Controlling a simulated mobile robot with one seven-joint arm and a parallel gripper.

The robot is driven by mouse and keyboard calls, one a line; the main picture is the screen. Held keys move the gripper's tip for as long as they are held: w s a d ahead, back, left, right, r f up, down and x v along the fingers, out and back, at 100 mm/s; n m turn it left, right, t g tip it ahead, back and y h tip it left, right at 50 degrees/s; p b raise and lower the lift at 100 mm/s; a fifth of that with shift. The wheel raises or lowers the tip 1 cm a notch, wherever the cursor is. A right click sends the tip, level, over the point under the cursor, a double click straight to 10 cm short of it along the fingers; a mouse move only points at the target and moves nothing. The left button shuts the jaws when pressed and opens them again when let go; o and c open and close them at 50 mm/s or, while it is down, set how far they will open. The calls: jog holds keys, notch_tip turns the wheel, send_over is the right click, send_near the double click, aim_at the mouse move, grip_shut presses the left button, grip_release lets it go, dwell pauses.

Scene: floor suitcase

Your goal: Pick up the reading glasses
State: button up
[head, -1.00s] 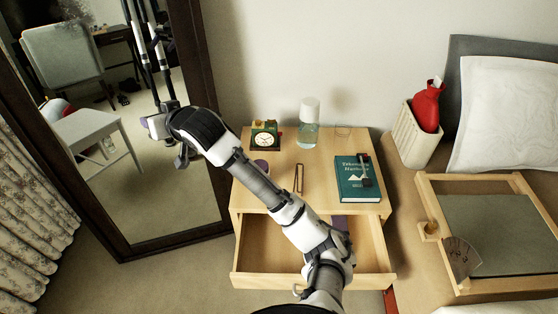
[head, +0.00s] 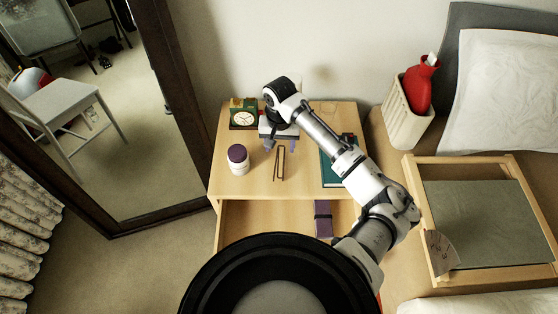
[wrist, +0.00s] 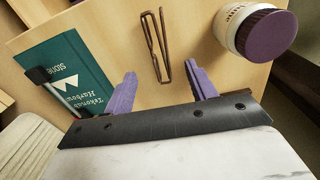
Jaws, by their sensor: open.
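The reading glasses look like a narrow, brown, folded frame (head: 280,163) lying on the wooden nightstand top (head: 256,186). They also show in the wrist view (wrist: 157,48), running away from the gap between my fingers. My gripper (head: 281,146) is above the nightstand, just behind the glasses in the head view. Its two purple fingers are spread and empty, as the wrist view also shows (wrist: 163,76). The near end of the glasses lies about between the fingertips in that view. I cannot tell the exact height of the fingers above them.
A white jar with a purple lid (head: 238,160) stands left of the glasses. A teal book (head: 330,172) with a dark-headed item on it lies to the right. A green clock (head: 243,115) stands behind. The open drawer below holds a purple box (head: 323,218).

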aim_at(280, 159)
jog(key=f+p, duration=0.1)
jog(key=f, duration=0.8)
jog(key=shift+w+f+p, duration=0.1)
jog(key=shift+w+p, duration=0.1)
jog(key=shift+p, duration=0.15)
jog(key=shift+c, duration=0.3)
jog(key=c, duration=1)
